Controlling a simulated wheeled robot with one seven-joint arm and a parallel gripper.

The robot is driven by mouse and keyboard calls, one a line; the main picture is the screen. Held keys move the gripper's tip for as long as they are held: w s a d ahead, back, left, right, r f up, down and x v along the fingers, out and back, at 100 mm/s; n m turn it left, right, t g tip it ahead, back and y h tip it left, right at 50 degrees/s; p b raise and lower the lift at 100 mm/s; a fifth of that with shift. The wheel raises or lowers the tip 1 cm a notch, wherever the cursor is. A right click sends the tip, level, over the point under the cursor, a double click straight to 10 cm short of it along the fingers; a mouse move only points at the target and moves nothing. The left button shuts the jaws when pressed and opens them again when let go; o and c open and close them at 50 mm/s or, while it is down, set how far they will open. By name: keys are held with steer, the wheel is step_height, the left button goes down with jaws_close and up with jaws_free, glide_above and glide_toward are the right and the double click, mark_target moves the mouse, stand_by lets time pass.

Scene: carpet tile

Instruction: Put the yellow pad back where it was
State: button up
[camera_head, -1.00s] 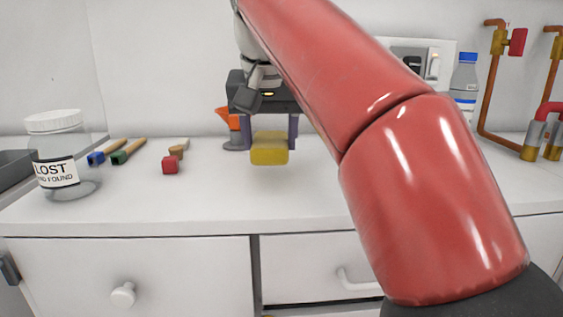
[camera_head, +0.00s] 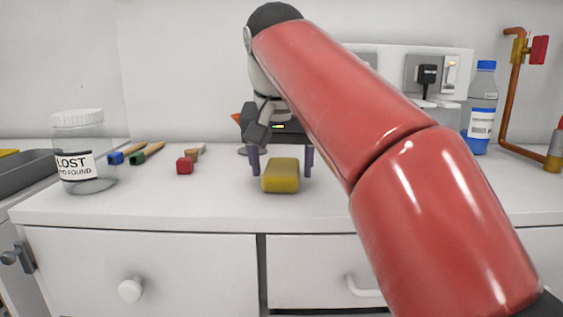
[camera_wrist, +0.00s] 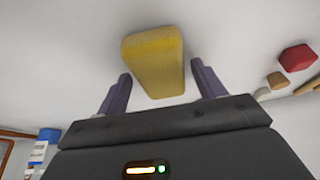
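The yellow pad (camera_head: 280,176) rests on the white counter (camera_head: 330,208), near its front edge, in the head view. It also shows in the wrist view (camera_wrist: 153,62), ahead of and partly between the fingers. My gripper (camera_head: 282,172) is open behind and around the pad, one purple finger on each side. In the wrist view my gripper (camera_wrist: 161,70) shows a gap between each finger and the pad, so it is not held. My red arm hides part of the counter to the right.
A red block (camera_head: 185,166), brushes with blue (camera_head: 116,158) and green (camera_head: 137,159) ends and a LOST AND FOUND jar (camera_head: 80,150) stand left. A grey tray (camera_head: 35,172) is at far left. A bottle (camera_head: 481,110) and copper pipes (camera_head: 510,90) are right.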

steer(key=shift+o, duration=0.3)
steer(key=shift+f+b, duration=0.1)
steer(key=shift+b, duration=0.25)
steer(key=p+v, duration=0.3)
steer(key=v, duration=0.5)
steer(key=shift+w, duration=0.15)
